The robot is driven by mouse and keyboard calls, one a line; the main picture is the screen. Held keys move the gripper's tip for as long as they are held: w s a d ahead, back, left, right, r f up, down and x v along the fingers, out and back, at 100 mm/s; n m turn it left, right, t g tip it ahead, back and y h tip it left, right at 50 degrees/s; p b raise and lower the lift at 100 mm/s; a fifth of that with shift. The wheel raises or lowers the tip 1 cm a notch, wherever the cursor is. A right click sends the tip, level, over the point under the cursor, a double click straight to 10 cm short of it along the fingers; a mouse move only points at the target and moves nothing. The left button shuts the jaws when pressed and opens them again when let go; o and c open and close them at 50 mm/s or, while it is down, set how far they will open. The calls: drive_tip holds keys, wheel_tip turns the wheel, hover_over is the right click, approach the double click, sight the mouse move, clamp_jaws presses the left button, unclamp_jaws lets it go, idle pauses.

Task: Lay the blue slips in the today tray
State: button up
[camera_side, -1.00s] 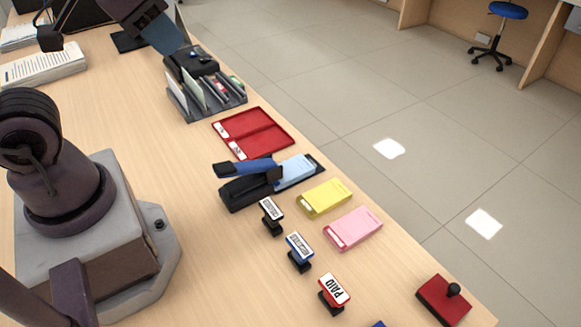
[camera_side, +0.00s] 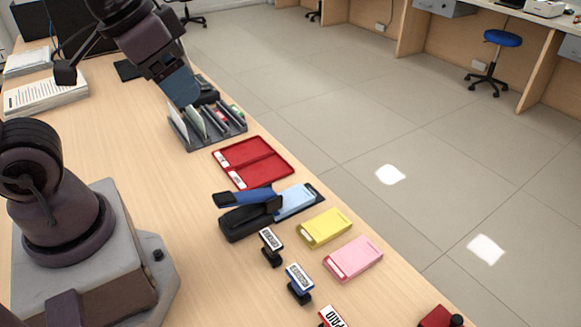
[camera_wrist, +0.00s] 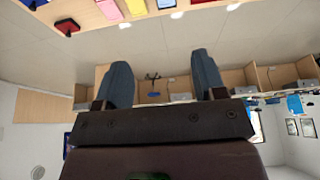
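The light-blue slips (camera_side: 297,202) lie in a stack on a dark holder beside the stapler in the side view. They also show at the top edge of the wrist view (camera_wrist: 166,3). A red tray (camera_side: 285,165) with two compartments, each with a small white label, lies just behind them. The labels are too small to read, so I cannot tell which is today. My gripper (camera_side: 184,94) is above the desk organizer, up and left of the tray. In the wrist view my gripper (camera_wrist: 164,80) has its fingers wide apart with nothing between them.
A stapler (camera_side: 248,219) with a blue handle stands left of the slips. Yellow slips (camera_side: 325,229) and pink slips (camera_side: 353,259) lie nearer, beside several stamps (camera_side: 299,283). The grey organizer (camera_side: 210,130) stands behind the tray. Bare desk lies left of the tray.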

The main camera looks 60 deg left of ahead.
drive_tip(key=o, duration=0.4)
drive_tip(key=w+f+g, duration=0.1)
drive_tip(key=w+f, duration=0.1)
drive_tip(key=w, duration=0.1)
drive_tip(key=w+f+g, duration=0.1)
drive_tip(key=w+f, duration=0.1)
drive_tip(key=f, duration=0.1)
drive_tip(key=w+f+g, duration=0.2)
drive_tip(key=w+f, duration=0.1)
drive_tip(key=shift+w+a+f, duration=0.15)
drive_tip(key=shift+w+a, duration=0.1)
drive_tip(key=shift+w, duration=0.05)
hover_over(293, 197)
wheel_tip(293, 197, down, 12)
drive_tip(key=shift+g, duration=0.3)
wheel_tip(293, 197, down, 13)
drive_tip(key=shift+r, duration=0.2)
drive_tip(key=c, duration=1)
